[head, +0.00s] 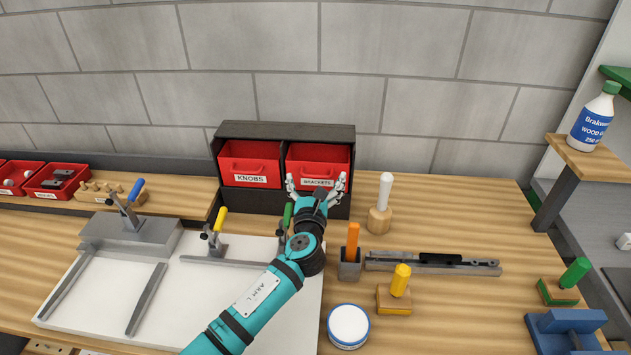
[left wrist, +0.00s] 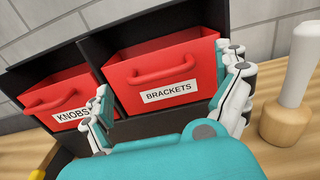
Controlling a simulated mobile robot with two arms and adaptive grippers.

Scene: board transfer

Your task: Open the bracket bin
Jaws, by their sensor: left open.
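The red bracket bin (head: 318,165), labelled BRACKETS, sits in the right bay of a dark cabinet (head: 285,130). In the left wrist view the bracket bin (left wrist: 160,72) shows its front, its label and a red bar handle (left wrist: 161,71). Its front looks roughly level with the cabinet's face. My left gripper (head: 317,184) is in front of this bin with its fingers spread. In the left wrist view the left gripper (left wrist: 168,100) is open and empty, and the handle lies beyond its fingertips, apparently apart from them. My right gripper is not in view.
A red KNOBS bin (head: 250,163) sits in the left bay. A white-handled wooden tool (head: 381,205) stands just right of the cabinet. A white board with toggle clamps (head: 200,290) lies at front left. An orange-handled tool (head: 352,240) stands in a grey holder near my left arm.

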